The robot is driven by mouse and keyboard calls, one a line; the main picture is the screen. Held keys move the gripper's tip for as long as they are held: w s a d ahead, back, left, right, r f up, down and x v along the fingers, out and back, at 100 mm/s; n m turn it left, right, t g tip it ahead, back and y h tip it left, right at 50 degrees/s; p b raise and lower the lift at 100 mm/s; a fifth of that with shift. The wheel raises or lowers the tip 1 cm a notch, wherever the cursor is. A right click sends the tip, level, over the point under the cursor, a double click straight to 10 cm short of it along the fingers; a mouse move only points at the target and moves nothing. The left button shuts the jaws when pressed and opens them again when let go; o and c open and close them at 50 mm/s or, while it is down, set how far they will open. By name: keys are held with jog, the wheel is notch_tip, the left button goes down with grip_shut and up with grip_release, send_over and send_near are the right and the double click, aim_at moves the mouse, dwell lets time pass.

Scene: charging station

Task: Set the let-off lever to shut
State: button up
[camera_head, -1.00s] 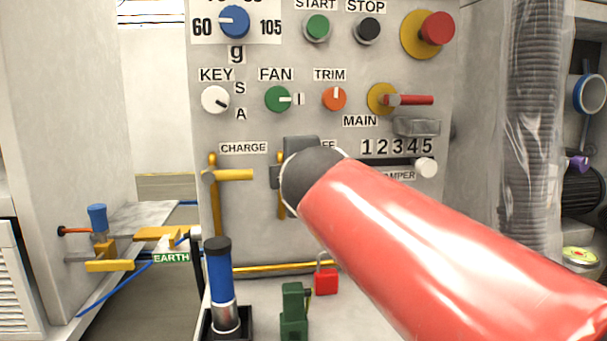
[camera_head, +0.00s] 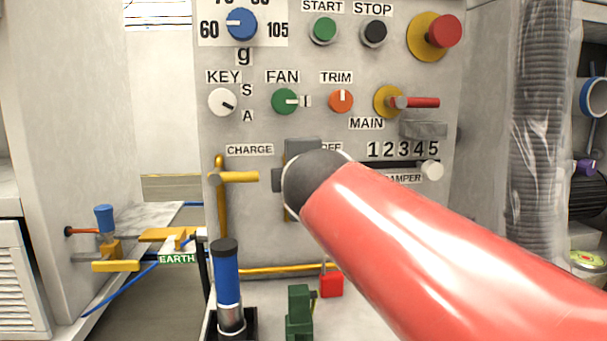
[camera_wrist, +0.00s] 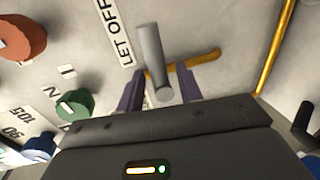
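The let-off lever shows in the wrist view as a grey rod-shaped handle (camera_wrist: 151,55) beside the LET OFF label (camera_wrist: 115,30). A yellow pipe (camera_wrist: 208,56) runs behind it. My gripper (camera_wrist: 160,78) is open, with one dark purple finger on each side of the handle. I see gaps between the handle and both fingers. In the head view, my red arm and the grey gripper body (camera_head: 303,149) hide the lever and most of its label.
The yellow CHARGE lever (camera_head: 236,177) is close to the left of my gripper. The MAIN switch's red handle (camera_head: 420,102) and the DAMPER slider knob (camera_head: 432,170) are to the right. A blue-handled tool (camera_head: 227,275) and a red padlock (camera_head: 331,285) are below.

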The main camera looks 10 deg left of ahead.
jog(key=v, duration=0.7)
jog(key=shift+s, duration=0.2)
